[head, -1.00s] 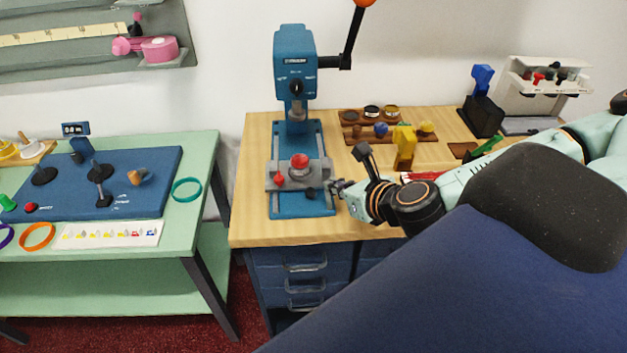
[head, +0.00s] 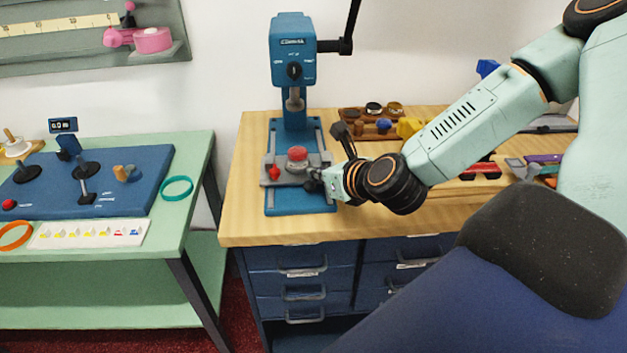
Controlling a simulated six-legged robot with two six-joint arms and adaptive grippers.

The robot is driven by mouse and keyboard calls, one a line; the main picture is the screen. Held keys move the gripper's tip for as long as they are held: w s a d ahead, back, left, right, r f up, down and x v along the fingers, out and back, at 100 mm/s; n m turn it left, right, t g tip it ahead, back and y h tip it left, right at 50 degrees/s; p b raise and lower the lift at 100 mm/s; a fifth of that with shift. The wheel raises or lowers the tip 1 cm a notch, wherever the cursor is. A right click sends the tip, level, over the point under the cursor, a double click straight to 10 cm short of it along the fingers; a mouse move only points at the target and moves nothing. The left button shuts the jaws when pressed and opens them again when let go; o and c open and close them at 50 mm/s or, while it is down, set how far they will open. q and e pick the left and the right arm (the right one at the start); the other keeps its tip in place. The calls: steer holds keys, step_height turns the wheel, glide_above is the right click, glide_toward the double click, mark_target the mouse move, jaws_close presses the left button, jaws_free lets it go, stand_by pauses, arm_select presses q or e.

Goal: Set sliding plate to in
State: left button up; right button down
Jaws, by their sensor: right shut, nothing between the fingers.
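The blue press (head: 292,48) stands at the back left of the wooden counter. Its grey sliding plate (head: 270,170) lies across the blue base (head: 300,202), forward of the column. A red round piece (head: 297,153) sits on the plate, and a small red knob (head: 274,173) is at its left front. My right gripper (head: 310,182) is shut and empty at the plate's right front. It hides part of the plate's right end, and I cannot tell whether it touches. My left gripper is not in view.
A brown rack (head: 350,115) with small pieces stands right of the press. My right arm crosses the counter (head: 250,225) and hides part of its right side. A green table (head: 190,222) with a blue panel (head: 150,165) stands to the left, across a gap.

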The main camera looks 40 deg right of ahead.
mark_target(298, 170)
steer(key=shift+w+f, duration=0.35)
steer(key=shift+w, duration=0.05)
steer(key=shift+w+a+f+b, duration=0.1)
steer(key=shift+w+b, duration=0.25)
steer(key=shift+b, duration=0.25)
steer(key=shift+w, duration=0.1)
steer(key=shift+w, duration=0.1)
